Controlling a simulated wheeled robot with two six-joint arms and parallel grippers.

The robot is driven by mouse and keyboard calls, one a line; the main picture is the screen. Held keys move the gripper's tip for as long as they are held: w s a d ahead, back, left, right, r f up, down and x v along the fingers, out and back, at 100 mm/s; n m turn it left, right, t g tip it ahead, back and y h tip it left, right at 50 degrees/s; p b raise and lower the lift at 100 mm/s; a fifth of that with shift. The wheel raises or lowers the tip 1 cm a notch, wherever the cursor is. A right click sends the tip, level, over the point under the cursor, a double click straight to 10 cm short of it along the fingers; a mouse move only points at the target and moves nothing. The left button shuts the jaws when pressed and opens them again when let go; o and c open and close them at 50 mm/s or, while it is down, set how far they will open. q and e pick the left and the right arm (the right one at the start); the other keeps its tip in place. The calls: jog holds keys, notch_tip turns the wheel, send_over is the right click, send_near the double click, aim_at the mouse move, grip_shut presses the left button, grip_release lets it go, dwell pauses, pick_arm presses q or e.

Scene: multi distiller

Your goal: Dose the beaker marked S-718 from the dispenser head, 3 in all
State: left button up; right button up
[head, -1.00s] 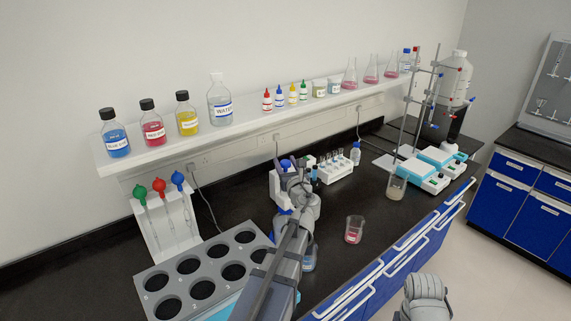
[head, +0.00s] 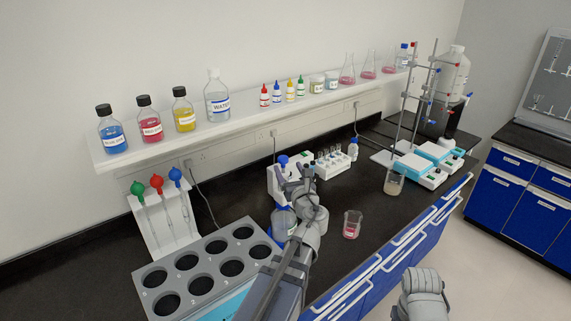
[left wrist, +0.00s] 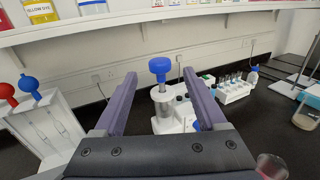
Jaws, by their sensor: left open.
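The dispenser head, a white stand with a blue knob (head: 283,159), is on the black bench; the knob also shows in the left wrist view (left wrist: 160,66). My left gripper (head: 297,178) is open and empty at the dispenser. In the left wrist view its fingers (left wrist: 160,78) frame the knob, apart from it. A clear labelled vessel (head: 283,222) stands at the dispenser's foot, partly hidden by my arm. A beaker with pink contents (head: 352,224) stands to the right, and one with greyish contents (head: 393,184) further back. No beaker label is readable.
A grey rack with round holes (head: 215,262) and a pipette stand (head: 160,222) are left of my arm. Blue-white devices (head: 420,166) and metal stands are at right. A bottle shelf (head: 120,162) overhangs the back.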

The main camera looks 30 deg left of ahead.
pick_arm(q)
jog(key=shift+s+d, duration=0.4)
